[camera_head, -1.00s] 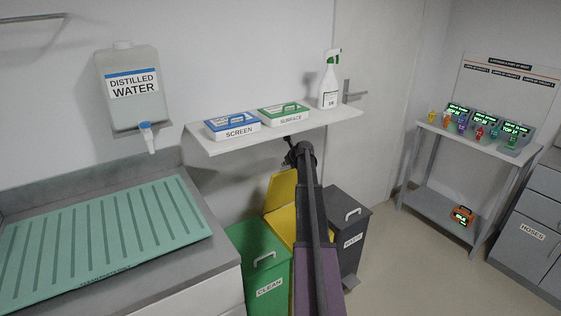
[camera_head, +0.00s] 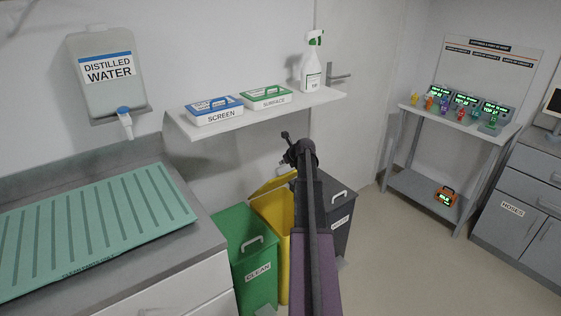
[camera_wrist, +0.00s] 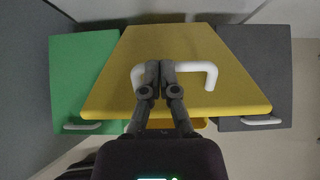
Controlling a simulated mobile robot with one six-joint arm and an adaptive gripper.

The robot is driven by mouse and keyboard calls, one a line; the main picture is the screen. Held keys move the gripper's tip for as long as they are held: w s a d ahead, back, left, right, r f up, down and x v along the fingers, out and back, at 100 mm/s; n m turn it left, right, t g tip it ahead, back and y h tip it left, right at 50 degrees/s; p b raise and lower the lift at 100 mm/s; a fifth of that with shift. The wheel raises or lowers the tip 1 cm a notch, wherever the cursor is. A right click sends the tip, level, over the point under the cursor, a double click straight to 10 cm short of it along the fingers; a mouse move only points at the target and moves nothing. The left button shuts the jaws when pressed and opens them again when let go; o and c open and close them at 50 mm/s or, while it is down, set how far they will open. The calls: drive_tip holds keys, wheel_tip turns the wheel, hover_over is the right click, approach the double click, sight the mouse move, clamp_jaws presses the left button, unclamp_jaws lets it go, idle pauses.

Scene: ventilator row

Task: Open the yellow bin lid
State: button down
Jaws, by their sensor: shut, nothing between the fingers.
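The yellow bin (camera_head: 270,212) stands between the green and dark grey bins. Its yellow lid (camera_head: 274,184) looks tilted partly up in the head view, and my arm hides much of it. In the wrist view the lid (camera_wrist: 120,85) fills the middle, with its white handle (camera_wrist: 192,67) across it. My gripper (camera_wrist: 159,67) is shut and empty, its fingertips at the left half of the handle; I cannot tell if they touch it.
The green CLEAN bin (camera_head: 236,240) is at left and the dark grey WASTE bin (camera_head: 342,205) at right, both lids down. A wall shelf (camera_head: 285,108) with two boxes and a spray bottle (camera_head: 312,62) hangs above. Floor to the right is clear.

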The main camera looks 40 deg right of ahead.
sight(290, 172)
drive_tip(key=d+p+v, duration=0.1)
drive_tip(key=p+v, duration=0.4)
drive_tip(key=v, duration=0.3)
drive_tip(key=shift+a, duration=0.5)
drive_tip(key=shift+s, duration=0.15)
drive_tip(key=shift+t, duration=0.6)
drive_tip(key=s+f+b, duration=0.1)
drive_tip(key=b, duration=0.1)
drive_tip(key=s+f+b, duration=0.1)
drive_tip(key=s+b, duration=0.1)
drive_tip(key=shift+s+f, duration=0.2)
drive_tip(key=shift+s, duration=0.05)
drive_tip(key=shift+w, duration=0.1)
drive_tip(key=b+x, duration=0.4)
drive_tip(key=x, duration=0.3)
drive_tip(key=shift+w+d+f+b, duration=0.1)
drive_tip(key=shift+d+f+b, duration=0.1)
drive_tip(key=shift+b, duration=0.1)
drive_tip(key=shift+b+x, duration=0.7)
drive_tip(key=shift+x, duration=0.55)
drive_tip(key=shift+w+d+r, duration=0.1)
drive_tip(key=shift+r, duration=0.1)
